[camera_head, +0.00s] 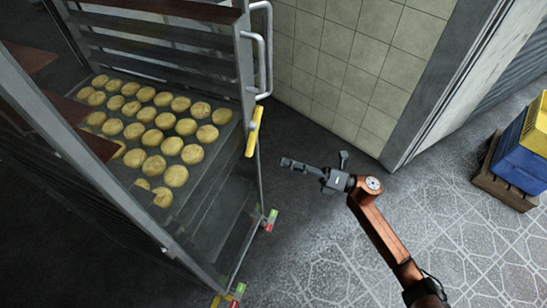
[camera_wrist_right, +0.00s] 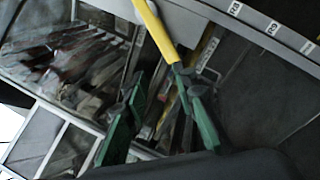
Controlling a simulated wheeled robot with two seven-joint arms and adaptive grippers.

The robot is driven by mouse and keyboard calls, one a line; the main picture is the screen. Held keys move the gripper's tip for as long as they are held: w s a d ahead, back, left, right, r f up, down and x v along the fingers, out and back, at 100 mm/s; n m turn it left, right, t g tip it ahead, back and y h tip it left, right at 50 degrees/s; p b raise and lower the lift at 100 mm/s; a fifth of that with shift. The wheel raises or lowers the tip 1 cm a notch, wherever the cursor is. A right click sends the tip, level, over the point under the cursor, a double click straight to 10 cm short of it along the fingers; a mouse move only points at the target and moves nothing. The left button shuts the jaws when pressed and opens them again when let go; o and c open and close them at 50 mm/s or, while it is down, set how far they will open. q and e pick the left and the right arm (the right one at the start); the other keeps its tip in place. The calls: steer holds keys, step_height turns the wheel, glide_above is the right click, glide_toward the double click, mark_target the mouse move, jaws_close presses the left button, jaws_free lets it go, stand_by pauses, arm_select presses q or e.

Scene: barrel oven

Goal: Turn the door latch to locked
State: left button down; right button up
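A yellow latch handle (camera_head: 254,132) sits upright on the right edge of the metal rack-like frame in the head view. It also shows as a yellow bar (camera_wrist_right: 155,30) in the right wrist view, its lower end near the gap between my fingertips. My right gripper (camera_head: 286,163) is just right of and slightly below the handle in the head view, apparently apart from it. In the right wrist view the green-padded fingers (camera_wrist_right: 160,75) are spread, with nothing held between them. Which position the latch is in I cannot tell. My left gripper is not in view.
The metal rack (camera_head: 190,70) holds a tray of several round dough pieces (camera_head: 150,125). A grey bar handle (camera_head: 261,45) is above the latch. A tiled wall (camera_head: 345,60) stands behind. Blue and yellow crates (camera_head: 525,150) stand on a pallet at right. The floor at lower right is clear.

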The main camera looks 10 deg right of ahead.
steer(key=shift+s+d+f, duration=0.1)
steer(key=shift+s+d, duration=0.15)
steer(key=shift+d, duration=0.25)
